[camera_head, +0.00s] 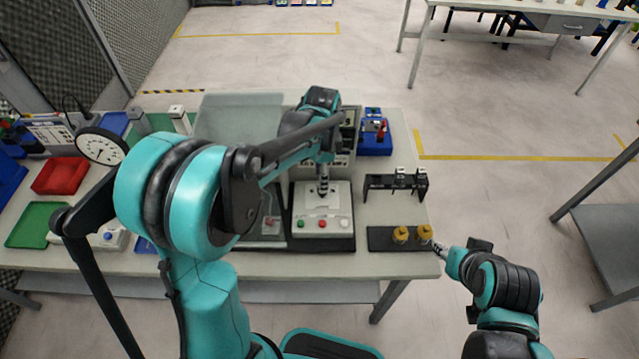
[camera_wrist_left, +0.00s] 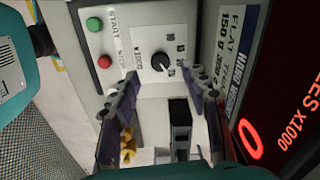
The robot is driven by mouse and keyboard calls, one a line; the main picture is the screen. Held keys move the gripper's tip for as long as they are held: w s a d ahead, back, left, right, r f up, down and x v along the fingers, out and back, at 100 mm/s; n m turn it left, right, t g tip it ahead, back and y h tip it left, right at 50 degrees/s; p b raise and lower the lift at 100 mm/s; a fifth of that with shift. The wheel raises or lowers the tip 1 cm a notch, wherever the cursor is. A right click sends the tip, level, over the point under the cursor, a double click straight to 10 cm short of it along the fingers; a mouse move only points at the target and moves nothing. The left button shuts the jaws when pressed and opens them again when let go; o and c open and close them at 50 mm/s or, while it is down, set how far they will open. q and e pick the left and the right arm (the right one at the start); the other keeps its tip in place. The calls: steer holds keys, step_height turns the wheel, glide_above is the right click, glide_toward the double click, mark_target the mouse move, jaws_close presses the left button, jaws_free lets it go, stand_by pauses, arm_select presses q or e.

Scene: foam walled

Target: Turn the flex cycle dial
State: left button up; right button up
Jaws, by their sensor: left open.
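The flex cycle dial (camera_wrist_left: 160,62) is a round black knob with a pointer on a light panel (camera_wrist_left: 135,35), with numbered marks beside it. In the left wrist view the fingers of my left gripper (camera_wrist_left: 162,76) are spread open, one to each side just below the dial, with nothing between them. I cannot tell whether they touch it. In the head view my left gripper (camera_head: 323,188) points down over the white control panel (camera_head: 332,208) and hides the dial. My right gripper (camera_head: 438,250) is at the table's right front corner, beside yellow pieces; its jaw state is unclear.
A green START button (camera_wrist_left: 94,24) and red STOP button (camera_wrist_left: 104,62) sit close to the dial. A red digital display (camera_wrist_left: 250,138) is at the right. In the head view, yellow pieces (camera_head: 401,234) stand on a dark mat (camera_head: 380,240); a black rack (camera_head: 378,182) is behind.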

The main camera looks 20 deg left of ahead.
arm_select(q)
step_height(320, 180, down, 5)
steer(key=shift+f+b, duration=0.1)
steer(key=shift+b, duration=0.5)
jaws_close()
